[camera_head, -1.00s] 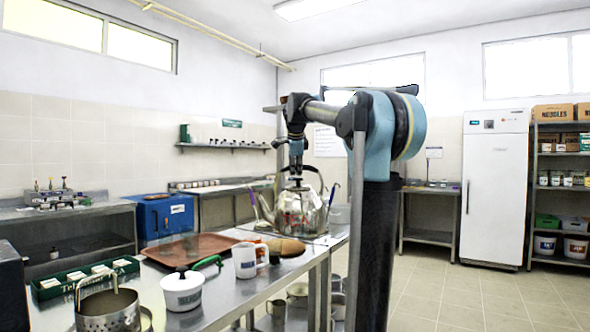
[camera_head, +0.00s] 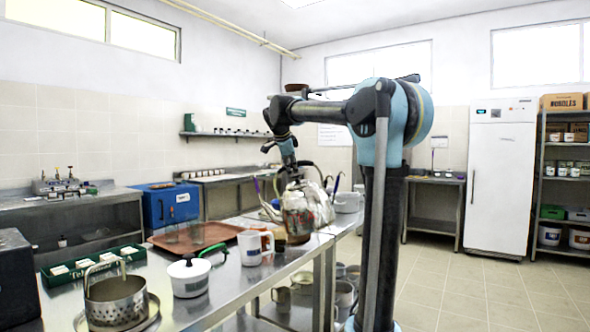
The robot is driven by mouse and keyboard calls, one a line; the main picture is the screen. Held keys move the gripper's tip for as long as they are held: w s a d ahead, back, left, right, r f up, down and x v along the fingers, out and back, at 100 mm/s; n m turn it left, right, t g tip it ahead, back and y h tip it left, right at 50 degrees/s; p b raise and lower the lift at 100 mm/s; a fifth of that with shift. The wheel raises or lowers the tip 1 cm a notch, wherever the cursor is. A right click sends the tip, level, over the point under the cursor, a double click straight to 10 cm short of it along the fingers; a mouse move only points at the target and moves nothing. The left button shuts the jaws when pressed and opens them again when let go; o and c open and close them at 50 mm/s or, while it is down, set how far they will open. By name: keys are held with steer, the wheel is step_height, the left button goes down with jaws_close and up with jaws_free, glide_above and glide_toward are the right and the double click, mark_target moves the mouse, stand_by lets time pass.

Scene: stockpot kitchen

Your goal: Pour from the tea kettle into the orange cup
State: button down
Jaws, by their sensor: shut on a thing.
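The shiny metal tea kettle (camera_head: 308,213) hangs from my gripper (camera_head: 290,172) above the far right part of the steel table. My gripper is shut on the kettle, apparently at its dark handle; the exact grip is small and partly hidden. The kettle looks tilted, its spout (camera_head: 269,211) on the left side. The orange cup (camera_head: 269,238) stands on the table just left of and below the kettle, mostly hidden behind a white mug (camera_head: 250,249). The spout is above the cup's area in the picture; I cannot tell the depth between them. No stream of liquid shows.
A brown-red tray (camera_head: 215,232) lies behind the mug. A white lidded pot (camera_head: 188,280), a green box (camera_head: 85,268) and a perforated metal pot (camera_head: 117,303) stand nearer. A brown round item (camera_head: 298,238) lies beneath the kettle. Pots fill the shelf below.

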mark_target(278, 171)
steer(key=shift+a+f+h, duration=0.3)
steer(key=shift+a+f, duration=0.25)
steer(key=shift+a+f+n+h, duration=0.2)
steer(key=shift+a+h, duration=0.3)
steer(key=shift+a, duration=0.25)
steer(key=shift+a+f+n+h, duration=0.2)
steer(key=shift+a+h, duration=0.3)
steer(key=shift+a, duration=0.25)
steer(key=shift+d+r, duration=0.1)
steer(key=shift+d, duration=0.05)
steer(key=shift+a+f, duration=0.4)
steer(key=shift+f, duration=0.05)
stand_by(0.9)
steer(key=shift+a+r+h, duration=0.2)
steer(key=shift+a+h, duration=0.1)
steer(key=shift+a, duration=0.15)
steer(key=shift+a+r+h, duration=0.2)
steer(key=shift+a+h, duration=0.1)
steer(key=shift+a, duration=0.15)
stand_by(3.6)
